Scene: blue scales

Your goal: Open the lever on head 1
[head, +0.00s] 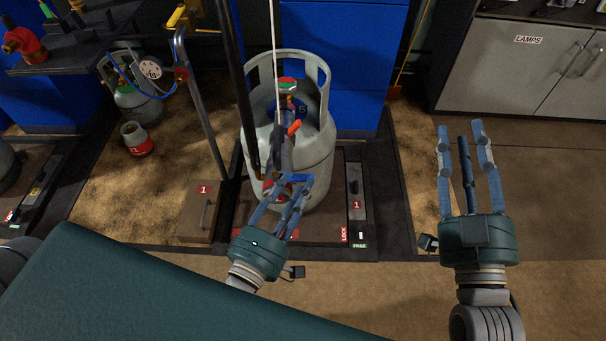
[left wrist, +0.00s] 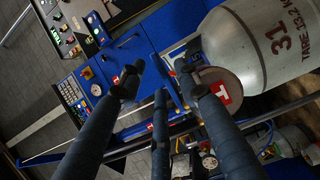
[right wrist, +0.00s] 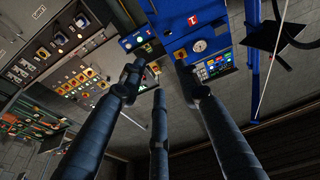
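A grey gas cylinder (head: 262,150) stands on the scale marked 1 (head: 320,220). A filling head (head: 284,150) hangs on a pale hose in front of the cylinder's collar opening. A small orange-red lever-like part (head: 294,127) sticks out at its upper side. My left gripper (head: 286,184) is open, just below the filling head in the picture; its fingers overlap the cylinder's lower front. Whether they touch anything cannot be told. In the left wrist view a cylinder (left wrist: 265,40) marked 31 is to the right of the open fingers. My right gripper (head: 462,135) is open and empty, right of the scale.
A dark post (head: 238,80) stands left of the cylinder. A brown box (head: 200,210) labelled 1 and the lock/free panel (head: 356,200) flank the scale front. Another cylinder (head: 135,100) and a small red-based one (head: 137,140) stand left. Floor around my right gripper is clear.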

